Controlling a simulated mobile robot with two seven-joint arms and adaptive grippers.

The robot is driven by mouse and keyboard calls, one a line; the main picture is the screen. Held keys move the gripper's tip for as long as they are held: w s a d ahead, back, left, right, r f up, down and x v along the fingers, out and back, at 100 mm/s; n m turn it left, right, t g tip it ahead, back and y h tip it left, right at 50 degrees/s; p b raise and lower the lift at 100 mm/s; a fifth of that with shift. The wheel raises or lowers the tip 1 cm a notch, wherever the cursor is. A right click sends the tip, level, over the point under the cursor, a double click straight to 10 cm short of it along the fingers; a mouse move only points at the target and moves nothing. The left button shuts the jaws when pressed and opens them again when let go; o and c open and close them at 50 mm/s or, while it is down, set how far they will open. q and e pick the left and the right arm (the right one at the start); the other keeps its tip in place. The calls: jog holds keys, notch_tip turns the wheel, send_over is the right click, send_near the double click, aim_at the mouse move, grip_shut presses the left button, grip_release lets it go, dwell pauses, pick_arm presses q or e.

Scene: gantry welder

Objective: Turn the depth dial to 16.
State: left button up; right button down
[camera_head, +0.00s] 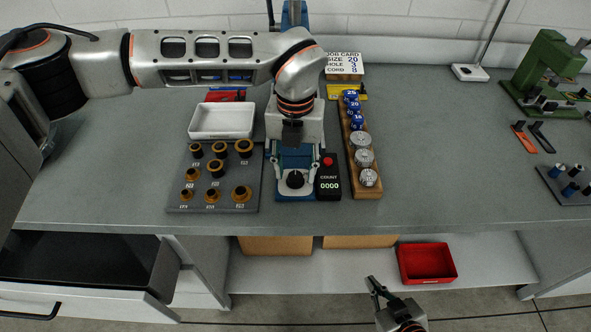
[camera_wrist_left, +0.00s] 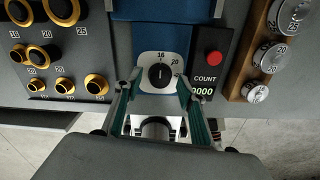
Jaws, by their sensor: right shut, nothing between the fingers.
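The depth dial is a black knob (camera_head: 295,179) on a white plate at the front of the blue machine. In the left wrist view the knob (camera_wrist_left: 160,75) has the numbers 16 and 20 above it on the plate. Its mark looks to point roughly up toward 16, but the exact setting is too small to tell. My left gripper (camera_head: 295,186) is open, pointing down, with its fingers on either side of the dial; they also show in the left wrist view (camera_wrist_left: 158,82). Contact with the knob cannot be told. My right gripper (camera_head: 374,284) is shut and empty, low before the bench.
A black counter box (camera_head: 328,178) with a red button, reading 0000, stands right beside the dial. A wooden rack (camera_head: 366,192) holds numbered pieces. A grey board (camera_head: 222,206) with black-and-gold parts lies left. A red bin (camera_head: 427,263) sits on the lower shelf.

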aim_at(296, 176)
pick_arm(q)
notch_tip(296, 176, up, 11)
dwell(0.3)
dwell(0.5)
